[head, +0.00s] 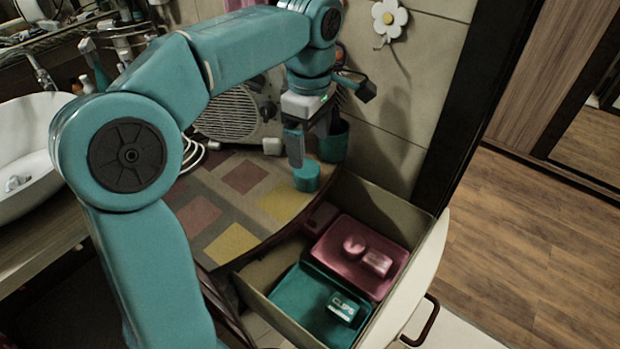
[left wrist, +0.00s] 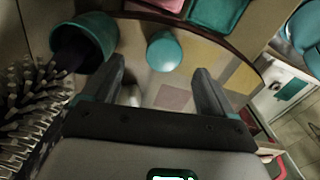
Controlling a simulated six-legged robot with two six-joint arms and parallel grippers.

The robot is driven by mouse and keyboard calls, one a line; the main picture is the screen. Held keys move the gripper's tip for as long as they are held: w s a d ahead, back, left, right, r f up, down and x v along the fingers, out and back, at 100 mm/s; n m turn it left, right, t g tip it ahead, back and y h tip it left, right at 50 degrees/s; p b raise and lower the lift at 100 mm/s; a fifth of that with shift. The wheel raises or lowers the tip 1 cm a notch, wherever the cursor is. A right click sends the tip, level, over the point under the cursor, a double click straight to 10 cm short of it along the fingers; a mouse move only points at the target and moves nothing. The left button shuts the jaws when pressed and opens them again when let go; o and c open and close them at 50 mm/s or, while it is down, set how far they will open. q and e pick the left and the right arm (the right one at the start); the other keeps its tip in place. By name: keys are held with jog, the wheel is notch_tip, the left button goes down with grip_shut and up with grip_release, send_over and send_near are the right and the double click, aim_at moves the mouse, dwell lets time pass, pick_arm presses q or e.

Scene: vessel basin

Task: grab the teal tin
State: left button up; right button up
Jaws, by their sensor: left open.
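The teal tin (head: 306,177) is a small round tin standing on the patterned counter top, near its edge by the open drawer. My left gripper (head: 309,146) points down close above it, with one finger just over the tin in the head view. In the left wrist view the tin (left wrist: 164,51) shows ahead of the open fingers, roughly between the tips of my left gripper (left wrist: 160,74), with nothing held. I cannot tell the exact height gap. My right gripper is in neither view.
A teal cup (head: 334,141) stands close behind the gripper; it also shows in the left wrist view (left wrist: 88,38). A heater (head: 228,116) stands at the back left. The open drawer holds a pink tray (head: 340,262) and a teal tray (head: 298,300) with small items.

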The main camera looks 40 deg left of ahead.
aim_at(307, 168)
pick_arm(q)
jog(key=shift+s+a+f, duration=0.1)
jog(key=shift+s+f, duration=0.1)
jog(key=shift+f, duration=0.35)
jog(key=shift+s+f, duration=0.2)
jog(key=shift+f, duration=0.3)
notch_tip(307, 168, down, 5)
jog(key=shift+s+f+b, duration=0.1)
jog(key=shift+b, duration=0.5)
jog(key=shift+f, duration=0.25)
jog(key=shift+r, duration=0.1)
jog(key=c, duration=1.1)
